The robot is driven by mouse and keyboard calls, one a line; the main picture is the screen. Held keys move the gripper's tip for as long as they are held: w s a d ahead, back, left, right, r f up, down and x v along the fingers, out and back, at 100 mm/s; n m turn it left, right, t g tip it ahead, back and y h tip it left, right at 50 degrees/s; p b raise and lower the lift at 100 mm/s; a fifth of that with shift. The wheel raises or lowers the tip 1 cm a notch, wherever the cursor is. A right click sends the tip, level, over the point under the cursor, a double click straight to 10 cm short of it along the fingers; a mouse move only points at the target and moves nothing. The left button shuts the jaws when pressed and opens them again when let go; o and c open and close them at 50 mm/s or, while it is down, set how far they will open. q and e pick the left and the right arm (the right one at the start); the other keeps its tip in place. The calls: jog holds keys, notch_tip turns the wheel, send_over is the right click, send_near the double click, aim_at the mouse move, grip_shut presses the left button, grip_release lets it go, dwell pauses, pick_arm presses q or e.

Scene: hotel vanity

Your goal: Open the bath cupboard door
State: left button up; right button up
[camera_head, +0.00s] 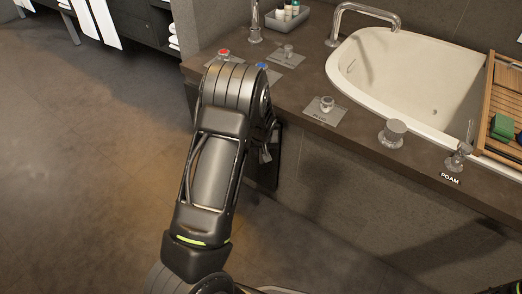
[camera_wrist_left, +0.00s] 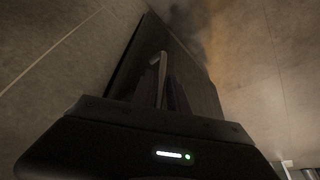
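The bath cupboard door is a dark panel. In the head view a part of the door (camera_head: 264,172) shows below the counter, mostly behind my left arm. In the left wrist view the dark door (camera_wrist_left: 196,78) lies ahead of the gripper, with a pale, slim upright handle (camera_wrist_left: 162,66) on it. My left gripper (camera_wrist_left: 163,98) is at this handle, its dark fingers low against the panel. In the head view the left gripper (camera_head: 265,153) is small and partly hidden beside the door. Whether its fingers are closed on the handle is too dark to tell. My right gripper is out of view.
Above is the stone counter (camera_head: 350,140) with a sunk bathtub (camera_head: 410,75), a tap (camera_head: 362,18), knobs and a grey tray (camera_head: 287,20) of bottles. A wooden bath rack (camera_head: 500,105) lies across the tub. The floor (camera_head: 85,150) on the left is clear.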

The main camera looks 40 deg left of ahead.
pick_arm(q)
jog(key=shift+c, duration=0.3)
grip_shut()
dwell(1.1)
